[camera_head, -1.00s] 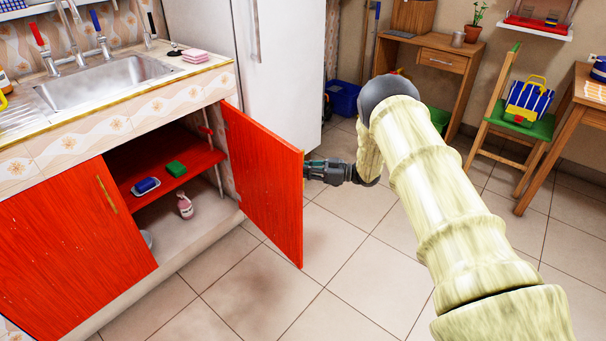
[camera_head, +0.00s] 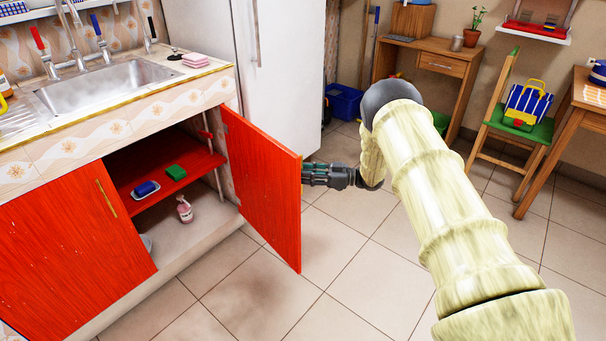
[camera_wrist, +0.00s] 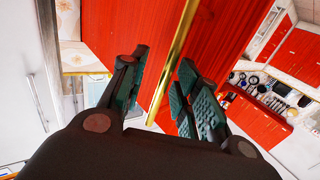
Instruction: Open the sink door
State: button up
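The right red sink door (camera_head: 262,190) stands swung wide open from the cabinet, and the shelf inside shows. The left red door (camera_head: 75,250) with its gold handle (camera_head: 107,198) is closed. My gripper (camera_head: 308,174) is at the outer face of the open door, near its free edge; its tips are partly hidden by the door. In the wrist view, my gripper (camera_wrist: 160,92) has its two green-padded fingers spread apart. The open door's gold handle (camera_wrist: 174,58) runs between them, with visible gaps, and the fingers are not closed on it.
Inside the cabinet are a blue sponge (camera_head: 146,188), a green sponge (camera_head: 176,172) and a pink bottle (camera_head: 184,209). A white fridge (camera_head: 280,80) stands behind the door. The tiled floor (camera_head: 330,260) in front is clear. A desk (camera_head: 440,65) and a chair (camera_head: 515,130) stand at the right.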

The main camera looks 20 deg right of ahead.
jog(key=v, duration=1)
jog(key=shift+d, duration=0.2)
jog(key=shift+s, duration=0.1)
jog(key=shift+f, duration=0.1)
